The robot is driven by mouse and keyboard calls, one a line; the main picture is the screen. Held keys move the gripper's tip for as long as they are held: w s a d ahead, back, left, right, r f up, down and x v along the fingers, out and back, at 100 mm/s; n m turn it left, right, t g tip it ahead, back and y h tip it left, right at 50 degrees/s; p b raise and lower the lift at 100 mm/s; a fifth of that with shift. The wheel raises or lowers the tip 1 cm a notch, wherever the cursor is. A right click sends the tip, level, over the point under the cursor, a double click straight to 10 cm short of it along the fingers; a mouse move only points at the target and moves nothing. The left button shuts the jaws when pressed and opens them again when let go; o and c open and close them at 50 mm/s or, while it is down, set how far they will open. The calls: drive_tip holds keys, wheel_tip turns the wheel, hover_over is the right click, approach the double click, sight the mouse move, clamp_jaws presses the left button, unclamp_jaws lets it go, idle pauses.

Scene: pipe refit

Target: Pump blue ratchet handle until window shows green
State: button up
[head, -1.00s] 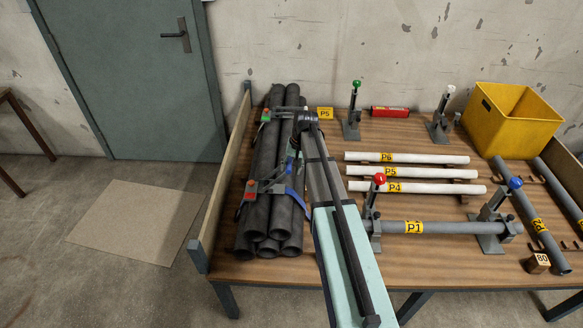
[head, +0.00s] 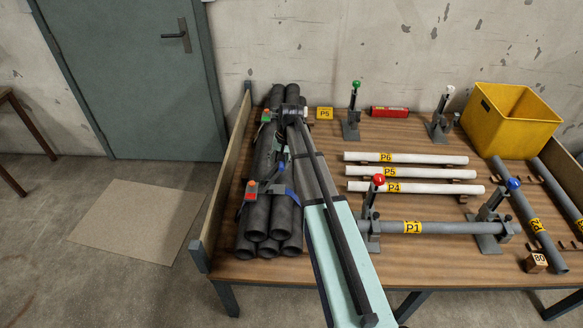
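A bundle of dark grey pipes (head: 257,213) lies at the table's left end. A blue strap (head: 291,194) crosses it near the front, with a grey ratchet (head: 262,188) on top. A small window on that ratchet (head: 251,188) shows red. A short blue part, seemingly the ratchet handle (head: 281,166), shows just behind the ratchet, partly covered. My gripper (head: 284,155) points down over the bundle close to this blue part. My arm hides much of it; its finger state and any contact are unclear.
A second ratchet (head: 266,116) sits farther back on the bundle. Upright levers with red (head: 379,179) and blue (head: 513,183) knobs stand at pipe P1 (head: 440,228). White pipes (head: 415,172) lie mid-table. A yellow crate (head: 510,125) stands at back right. A wooden board (head: 222,190) edges the table's left.

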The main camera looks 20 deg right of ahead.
drive_tip(key=shift+w+a+r, duration=0.1)
drive_tip(key=shift+a, duration=0.2)
drive_tip(key=a, duration=0.1)
drive_tip(key=w+a, duration=0.1)
drive_tip(key=shift+w+a+r, duration=0.1)
drive_tip(key=shift+a+r, duration=0.25)
drive_tip(key=a, duration=0.1)
drive_tip(key=w+a, duration=0.1)
drive_tip(key=a, duration=0.1)
drive_tip(key=shift+w, duration=0.15)
idle(0.4)
